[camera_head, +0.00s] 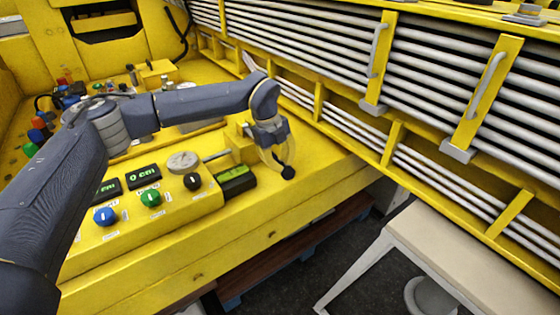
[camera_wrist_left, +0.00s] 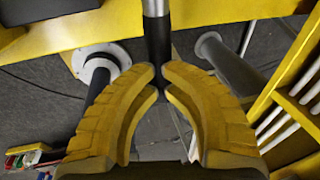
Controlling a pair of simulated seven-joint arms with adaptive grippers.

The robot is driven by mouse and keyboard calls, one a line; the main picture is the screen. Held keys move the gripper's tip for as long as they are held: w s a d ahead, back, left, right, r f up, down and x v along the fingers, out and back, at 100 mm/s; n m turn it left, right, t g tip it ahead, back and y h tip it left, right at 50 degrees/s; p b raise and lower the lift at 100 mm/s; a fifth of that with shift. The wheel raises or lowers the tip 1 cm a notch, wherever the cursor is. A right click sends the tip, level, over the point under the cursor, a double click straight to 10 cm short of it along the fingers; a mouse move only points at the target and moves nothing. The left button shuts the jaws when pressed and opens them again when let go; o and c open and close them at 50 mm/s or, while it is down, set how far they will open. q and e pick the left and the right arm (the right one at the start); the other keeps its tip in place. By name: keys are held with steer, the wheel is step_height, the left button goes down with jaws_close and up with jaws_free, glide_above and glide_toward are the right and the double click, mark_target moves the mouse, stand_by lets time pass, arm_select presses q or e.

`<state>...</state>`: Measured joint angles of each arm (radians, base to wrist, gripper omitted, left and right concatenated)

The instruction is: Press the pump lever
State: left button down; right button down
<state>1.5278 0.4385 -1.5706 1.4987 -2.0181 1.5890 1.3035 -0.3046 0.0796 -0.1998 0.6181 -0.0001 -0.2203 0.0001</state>
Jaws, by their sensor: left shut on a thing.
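The pump lever shows a black round end (camera_head: 288,173) just below my left gripper (camera_head: 279,157), at the right end of the yellow control panel. In the left wrist view the lever is a silver rod with a black grip (camera_wrist_left: 159,38). The two yellow fingers of my left gripper (camera_wrist_left: 158,77) are closed around that black grip, one on each side. Part of the lever is hidden by the fingers and the wrist. My right gripper is in neither view.
The panel carries a round gauge (camera_head: 183,162), green displays and blue (camera_head: 105,216), green and black knobs. Yellow boom sections with grey pipes (camera_head: 440,65) run along the right. A bench with a pale top (camera_head: 470,255) stands lower right.

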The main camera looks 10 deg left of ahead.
arm_select(q)
steer(key=shift+s+f, duration=0.3)
steer(key=s+d+v, duration=0.1)
steer(key=d+v, duration=0.1)
steer(key=v, duration=1.2)
steer(key=shift+s+r, duration=0.2)
steer(key=shift+r, duration=0.15)
steer(key=shift+a, duration=0.1)
stand_by(1.2)
